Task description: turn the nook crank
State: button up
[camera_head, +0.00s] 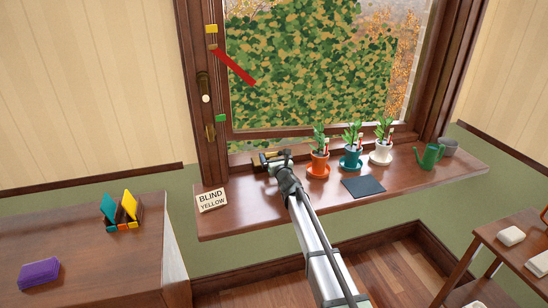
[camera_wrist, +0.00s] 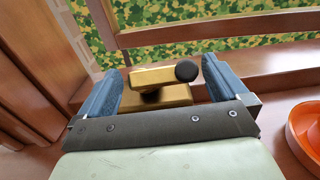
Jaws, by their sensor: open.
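The nook crank is a brass arm (camera_wrist: 152,77) with a round black knob (camera_wrist: 186,71), on a brass base at the back of the sill. In the wrist view it sits between the two blue fingers of my gripper (camera_wrist: 163,70). The knob is close to the right finger; I cannot tell if they touch. The fingers are open. In the head view my gripper (camera_head: 275,158) reaches over the sill and partly hides the crank. A card (camera_head: 211,199) reads "BLIND YELLOW". On the left window frame are a yellow mark (camera_head: 211,29), a green mark (camera_head: 221,118) and a slanted red pointer (camera_head: 233,67).
The sill (camera_head: 240,212) holds orange (camera_head: 319,162), teal (camera_head: 351,159) and white (camera_head: 381,153) plant pots right of my gripper. An orange saucer (camera_wrist: 305,130) is near my gripper.

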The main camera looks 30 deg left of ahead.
jog(key=shift+a, duration=0.1)
jog(key=c, duration=0.9)
